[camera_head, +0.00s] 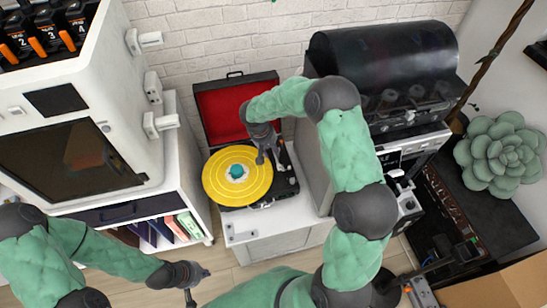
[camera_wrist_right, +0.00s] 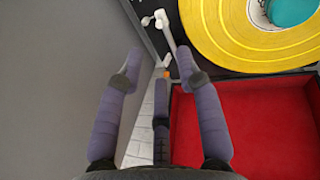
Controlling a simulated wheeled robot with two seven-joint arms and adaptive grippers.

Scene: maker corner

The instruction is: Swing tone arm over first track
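The record player (camera_head: 288,186) is an open black case with a red-lined lid (camera_head: 222,108) and a yellow record (camera_head: 214,183) with a teal centre. In the right wrist view the pale tone arm (camera_wrist_right: 169,36) lies beside the record (camera_wrist_right: 214,38), off its surface. My right gripper (camera_head: 267,156) is above the player at the record's right edge. In its wrist view the fingers (camera_wrist_right: 157,62) are spread, with the tone arm's end between them in the picture; contact cannot be told. My left gripper (camera_head: 199,284) is low at the front, away from the player, its fingers apart and empty.
The player stands on a white cabinet (camera_head: 290,212). A white shelf unit with a large machine (camera_head: 75,160) is at left. A black-hooded machine (camera_head: 385,65) stands close at right. A cardboard box (camera_head: 510,288) is at lower right.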

